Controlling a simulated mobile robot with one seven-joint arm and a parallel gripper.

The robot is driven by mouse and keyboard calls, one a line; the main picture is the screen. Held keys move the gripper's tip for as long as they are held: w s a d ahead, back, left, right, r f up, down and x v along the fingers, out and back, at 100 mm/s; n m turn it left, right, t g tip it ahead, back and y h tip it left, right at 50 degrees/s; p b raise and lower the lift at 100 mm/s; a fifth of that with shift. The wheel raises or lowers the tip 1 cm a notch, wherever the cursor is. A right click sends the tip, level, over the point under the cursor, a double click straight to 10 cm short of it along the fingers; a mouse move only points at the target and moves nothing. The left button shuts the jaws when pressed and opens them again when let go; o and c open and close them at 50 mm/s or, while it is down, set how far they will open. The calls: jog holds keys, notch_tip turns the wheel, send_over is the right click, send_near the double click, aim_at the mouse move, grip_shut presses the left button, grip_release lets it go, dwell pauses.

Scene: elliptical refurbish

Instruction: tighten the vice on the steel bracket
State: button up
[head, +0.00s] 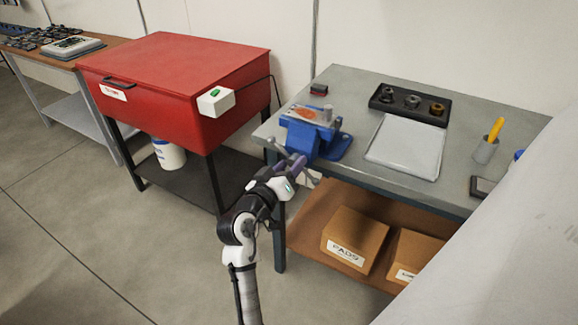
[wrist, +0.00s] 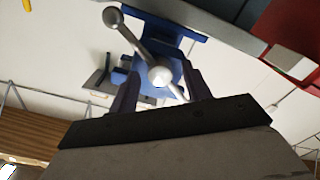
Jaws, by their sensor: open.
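The blue vice (head: 333,148) is on the near left corner of the grey workbench; its underside and front also show in the wrist view (wrist: 150,28). A light metal piece with an orange patch (head: 303,112), apparently the steel bracket, lies at the top of the vice; whether the jaws touch it I cannot tell. The vice's tommy bar (wrist: 134,45) slants across the wrist view, with a ball end at upper left and a round hub at the middle. My gripper (wrist: 160,88) is open in front of the vice, its fingers on either side of the hub, apparently not touching it.
A red cabinet (head: 170,65) stands to the left. Open floor lies in front.

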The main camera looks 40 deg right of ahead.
jog(key=b+v, duration=0.3)
jog(key=v, duration=1)
jog(key=shift+s+a+b, duration=0.2)
jog(key=shift+a+b, duration=0.1)
